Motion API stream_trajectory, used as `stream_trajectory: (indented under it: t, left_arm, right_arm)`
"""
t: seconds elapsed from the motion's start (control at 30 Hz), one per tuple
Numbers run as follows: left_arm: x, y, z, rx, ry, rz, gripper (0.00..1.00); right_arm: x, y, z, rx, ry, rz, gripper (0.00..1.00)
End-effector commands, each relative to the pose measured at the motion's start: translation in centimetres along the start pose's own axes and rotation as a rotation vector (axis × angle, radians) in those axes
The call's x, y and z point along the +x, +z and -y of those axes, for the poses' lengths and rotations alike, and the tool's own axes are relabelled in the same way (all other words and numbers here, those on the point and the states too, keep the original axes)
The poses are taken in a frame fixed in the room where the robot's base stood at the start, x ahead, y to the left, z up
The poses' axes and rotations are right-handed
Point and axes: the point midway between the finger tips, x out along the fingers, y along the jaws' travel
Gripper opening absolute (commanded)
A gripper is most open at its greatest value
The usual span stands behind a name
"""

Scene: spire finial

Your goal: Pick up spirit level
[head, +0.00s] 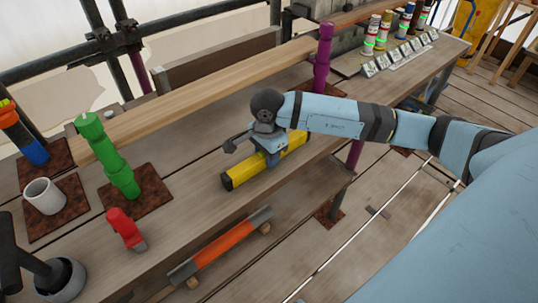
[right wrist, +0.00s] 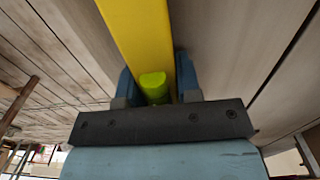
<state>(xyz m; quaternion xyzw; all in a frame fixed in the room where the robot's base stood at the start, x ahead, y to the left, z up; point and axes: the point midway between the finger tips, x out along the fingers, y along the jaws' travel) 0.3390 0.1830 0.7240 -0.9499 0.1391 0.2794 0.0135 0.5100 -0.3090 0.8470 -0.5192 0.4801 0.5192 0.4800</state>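The yellow spirit level (head: 243,174) with black ends lies on the wooden workbench, slanting from lower left to upper right. In the right wrist view its yellow body (right wrist: 140,30) runs between my fingers, with a bright green vial (right wrist: 153,86) showing. My right gripper (head: 270,160) comes down over the level's middle. In the right wrist view its two blue fingers (right wrist: 157,82) sit on either side of the level with no clear gap, shut on it. The level appears to rest on the bench; any lift is too small to tell. My left gripper is not in view.
An orange-and-grey bar (head: 222,244) lies along the near side. Bare bench surrounds the level.

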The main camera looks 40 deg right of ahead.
Motion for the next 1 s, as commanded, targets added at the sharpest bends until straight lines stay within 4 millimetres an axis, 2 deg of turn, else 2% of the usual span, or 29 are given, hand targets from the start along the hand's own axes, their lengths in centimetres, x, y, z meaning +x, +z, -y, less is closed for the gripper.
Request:
stream_trajectory:
  t: [0.37,0.53,0.67,1.0]
  left_arm:
    - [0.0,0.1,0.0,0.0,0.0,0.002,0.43]
    - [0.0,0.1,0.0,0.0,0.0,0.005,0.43]
    - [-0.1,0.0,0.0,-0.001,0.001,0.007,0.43]
    - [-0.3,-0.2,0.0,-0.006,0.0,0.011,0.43]
  right_arm:
    - [-0.4,0.0,0.1,0.0,-0.002,0.0,0.0]
    - [-2.0,0.0,0.1,0.0,-0.004,0.001,0.0]
    - [-4.5,0.0,0.1,0.0,-0.006,0.0,0.0]
    - [-14.2,0.0,0.1,-0.001,-0.007,0.0,0.0]
